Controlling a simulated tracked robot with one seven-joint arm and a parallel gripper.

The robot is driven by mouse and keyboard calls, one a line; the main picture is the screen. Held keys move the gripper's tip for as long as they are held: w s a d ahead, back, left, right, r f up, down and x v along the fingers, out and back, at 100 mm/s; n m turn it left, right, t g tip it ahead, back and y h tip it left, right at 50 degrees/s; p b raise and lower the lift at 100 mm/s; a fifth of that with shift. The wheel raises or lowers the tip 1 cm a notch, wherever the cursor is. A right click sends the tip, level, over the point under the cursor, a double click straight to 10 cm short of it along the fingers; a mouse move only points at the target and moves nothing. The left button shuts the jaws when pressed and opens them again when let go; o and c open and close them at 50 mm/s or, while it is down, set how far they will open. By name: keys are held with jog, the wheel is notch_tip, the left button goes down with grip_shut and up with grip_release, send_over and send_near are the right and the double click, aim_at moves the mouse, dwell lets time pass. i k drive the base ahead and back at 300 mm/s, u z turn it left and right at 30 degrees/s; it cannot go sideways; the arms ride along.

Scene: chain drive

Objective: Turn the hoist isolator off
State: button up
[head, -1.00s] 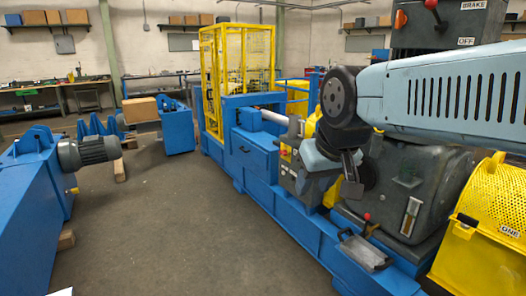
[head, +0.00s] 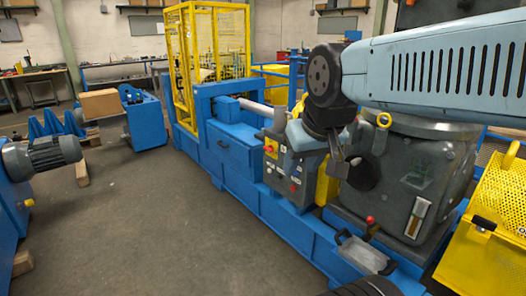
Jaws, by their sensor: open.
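No part in view carries a readable hoist isolator label. A grey control box (head: 284,172) stands on the blue machine frame, left of my gripper. It has a red-and-yellow knob (head: 269,149) high on its face and several small buttons lower down. The knob's setting is too small to read. A dark panel (head: 425,12) at the top right is mostly cut off, with a bit of red (head: 465,4) at the picture's edge. My gripper (head: 347,176) is open and empty, hanging just right of the control box, in front of the grey gearbox housing. Its fingers show only partly.
The blue machine frame (head: 235,190) runs along the right. A grey gearbox housing (head: 440,165) and yellow mesh guard (head: 490,205) stand beyond my arm. A yellow cage (head: 215,60) is at the back. A grey motor (head: 45,157) is at left. The floor (head: 130,220) between is clear.

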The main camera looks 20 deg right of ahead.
aim_at(271, 149)
jog(key=z, duration=0.05)
jog(key=i, duration=1.85)
jog(key=z, duration=0.5)
